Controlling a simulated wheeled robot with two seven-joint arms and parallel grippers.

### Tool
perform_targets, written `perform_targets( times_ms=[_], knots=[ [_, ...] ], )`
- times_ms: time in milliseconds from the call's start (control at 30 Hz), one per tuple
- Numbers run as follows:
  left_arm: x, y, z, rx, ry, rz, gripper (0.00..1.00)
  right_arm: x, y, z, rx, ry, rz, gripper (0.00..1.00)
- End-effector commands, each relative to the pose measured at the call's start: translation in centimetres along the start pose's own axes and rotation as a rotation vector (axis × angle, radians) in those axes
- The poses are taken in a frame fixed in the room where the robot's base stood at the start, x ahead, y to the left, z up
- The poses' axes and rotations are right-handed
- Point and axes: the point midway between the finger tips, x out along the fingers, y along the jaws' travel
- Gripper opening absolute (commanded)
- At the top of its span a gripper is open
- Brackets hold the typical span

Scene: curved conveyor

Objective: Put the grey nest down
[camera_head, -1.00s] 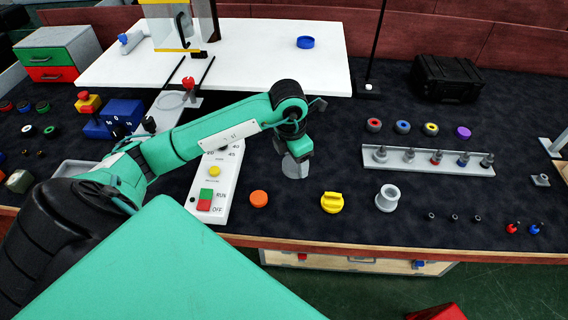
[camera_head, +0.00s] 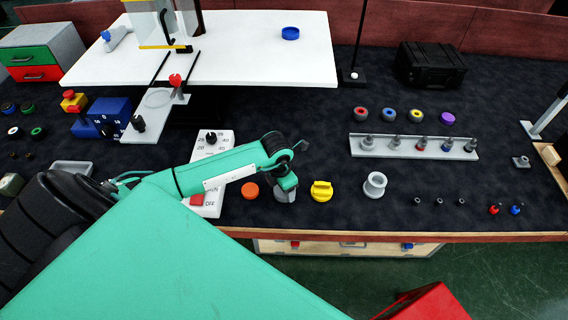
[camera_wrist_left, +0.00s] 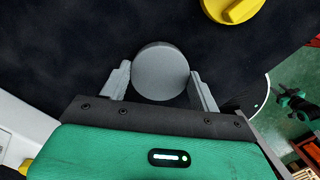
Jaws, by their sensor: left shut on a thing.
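The grey nest (camera_head: 284,194), a plain grey round piece, is in my left gripper (camera_head: 286,184) near the front of the dark bench. In the left wrist view the nest (camera_wrist_left: 160,72) shows as a grey disc between the two fingers of the left gripper (camera_wrist_left: 160,84), which are shut on it. It sits between an orange disc (camera_head: 250,190) and a yellow knob (camera_head: 321,191), apart from both. I cannot tell whether its underside touches the bench. My right gripper is not in view.
A grey hollow cylinder (camera_head: 375,185) stands right of the yellow knob. A pale rack with several pegs (camera_head: 413,149) lies behind it. A white control panel (camera_head: 212,143) is partly hidden by my left arm. The bench's front edge (camera_head: 400,237) is close; dark bench between rack and panel is clear.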

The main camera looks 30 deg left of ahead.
Motion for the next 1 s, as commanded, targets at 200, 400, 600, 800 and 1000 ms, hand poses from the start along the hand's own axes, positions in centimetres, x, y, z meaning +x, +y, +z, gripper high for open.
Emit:
perform_targets(
  times_ms=[200,400,600,800,1000],
  knots=[
    [0.0,0.1,0.0,0.000,-0.002,0.001,0.39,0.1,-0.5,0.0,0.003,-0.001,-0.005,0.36],
    [0.3,0.0,0.0,0.000,-0.001,0.001,0.76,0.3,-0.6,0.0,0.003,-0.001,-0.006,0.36],
    [0.3,0.0,0.0,0.000,-0.001,0.001,0.84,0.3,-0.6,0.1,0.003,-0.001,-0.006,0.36],
    [-0.1,0.0,0.1,-0.001,-0.001,0.001,0.84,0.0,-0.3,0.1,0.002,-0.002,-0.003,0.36],
    [-2.8,0.1,0.1,0.002,-0.005,0.004,0.84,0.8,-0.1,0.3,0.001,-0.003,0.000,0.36]
  ],
)
